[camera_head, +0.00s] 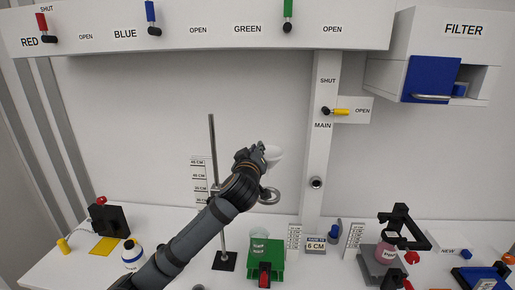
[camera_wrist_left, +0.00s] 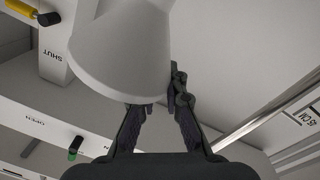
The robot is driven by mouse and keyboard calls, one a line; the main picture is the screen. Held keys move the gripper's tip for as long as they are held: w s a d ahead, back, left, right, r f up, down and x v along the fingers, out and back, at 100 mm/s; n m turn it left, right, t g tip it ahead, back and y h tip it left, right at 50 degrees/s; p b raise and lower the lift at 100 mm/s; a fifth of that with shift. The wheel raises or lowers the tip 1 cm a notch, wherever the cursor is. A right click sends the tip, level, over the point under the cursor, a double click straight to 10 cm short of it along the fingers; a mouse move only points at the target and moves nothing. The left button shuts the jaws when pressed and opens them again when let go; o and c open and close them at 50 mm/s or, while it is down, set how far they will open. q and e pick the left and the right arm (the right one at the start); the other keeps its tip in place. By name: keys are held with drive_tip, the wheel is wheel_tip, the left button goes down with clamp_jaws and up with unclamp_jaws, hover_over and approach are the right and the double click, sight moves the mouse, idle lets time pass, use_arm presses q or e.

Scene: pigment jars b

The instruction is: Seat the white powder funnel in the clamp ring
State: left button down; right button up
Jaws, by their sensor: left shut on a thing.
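The white powder funnel (camera_head: 273,155) is held up in front of the back wall by my left gripper (camera_head: 262,158). In the left wrist view the funnel (camera_wrist_left: 112,58) fills the upper left, between and beyond the fingertips (camera_wrist_left: 158,103) that are shut on it. The metal clamp ring (camera_head: 270,196) sits on an upright rod stand (camera_head: 215,160). In the head view the funnel is above the ring and apart from it. My left wrist hides part of the ring's arm. The ring does not show clearly in the left wrist view. My right gripper is not in view.
Below the ring, a clear beaker (camera_head: 259,240) stands at a green stand (camera_head: 278,262) on the white table. A pink jar (camera_head: 386,252) with a black fixture (camera_head: 402,226) stands to the right. A white bottle (camera_head: 132,257) is near my left arm. Valve levers line the overhead panel (camera_head: 200,38).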

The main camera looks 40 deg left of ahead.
use_arm(q)
drive_tip(key=shift+s+d+r, duration=0.15)
drive_tip(key=shift+s, duration=0.25)
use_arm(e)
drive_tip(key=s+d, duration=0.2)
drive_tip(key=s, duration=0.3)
use_arm(q)
drive_tip(key=f+b, duration=0.2)
drive_tip(key=w+f+b, duration=0.1)
drive_tip(key=f, duration=0.1)
drive_tip(key=f+b, duration=0.2)
drive_tip(key=shift+w+a+f+b, duration=0.15)
drive_tip(key=shift+a+f+b, duration=0.15)
drive_tip(key=shift+a+b, duration=0.05)
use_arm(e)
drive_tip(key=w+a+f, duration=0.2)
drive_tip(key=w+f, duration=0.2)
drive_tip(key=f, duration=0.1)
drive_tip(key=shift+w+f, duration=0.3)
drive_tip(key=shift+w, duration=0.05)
use_arm(q)
drive_tip(key=shift+a, duration=0.1)
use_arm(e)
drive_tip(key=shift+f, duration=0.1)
